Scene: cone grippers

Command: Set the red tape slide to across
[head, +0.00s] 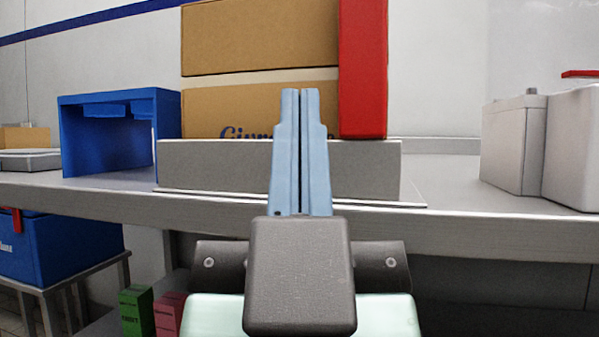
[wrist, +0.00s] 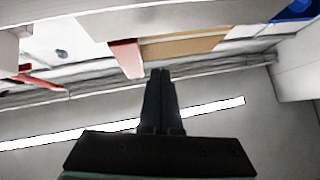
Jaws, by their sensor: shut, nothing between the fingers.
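The red tape slide (head: 363,70) is a long red bar standing upright in the head view. It is in front of the right side of the cardboard boxes, its lower end over the grey block; its top is cut off by the frame. A red piece that looks like the same slide shows in the wrist view (wrist: 127,58). My gripper (head: 300,92) is shut and empty, its blue fingers together and pointing up, left of the slide and apart from it in the picture. In the wrist view the fingertips (wrist: 160,73) are just right of the red piece.
Two cardboard boxes (head: 258,40) are stacked behind the long grey block (head: 225,165) on the bench (head: 460,225). A blue open bin (head: 85,140) stands left. Grey-white containers (head: 572,150) stand right. Bare bench top lies between the block and those containers.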

